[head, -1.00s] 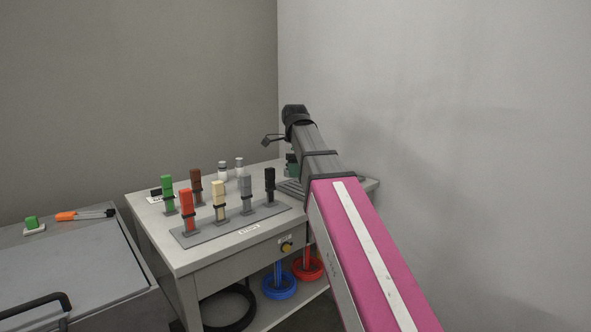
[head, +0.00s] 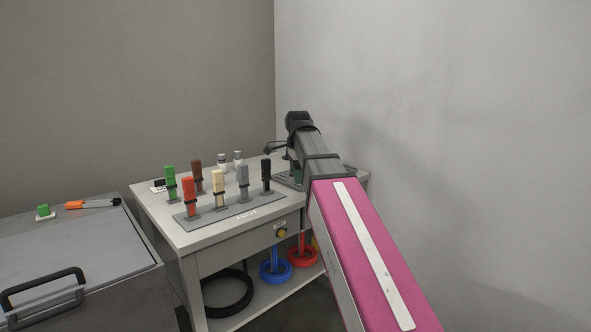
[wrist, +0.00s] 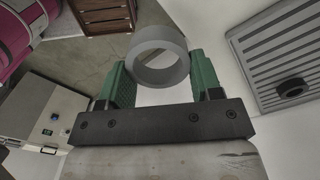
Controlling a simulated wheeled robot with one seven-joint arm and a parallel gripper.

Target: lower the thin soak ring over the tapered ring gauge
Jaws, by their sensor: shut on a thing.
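My gripper (wrist: 152,90) has two green fingers, shut on a grey ring (wrist: 133,62) held between their tips. The ring is seen at a slant in the wrist view, with its opening showing. In the head view my arm hides most of the gripper, and the ring does not show. A slatted grey tray (wrist: 268,62) lies at the right of the wrist view, apart from the ring. No other gauge is clearly visible.
On the table (head: 190,238), a grey strip (head: 232,215) bears several coloured upright samples. Two white bottles (head: 238,158) stand behind. A grey cart (head: 75,255) stands left; a wooden crate (wrist: 105,15) shows behind the gripper.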

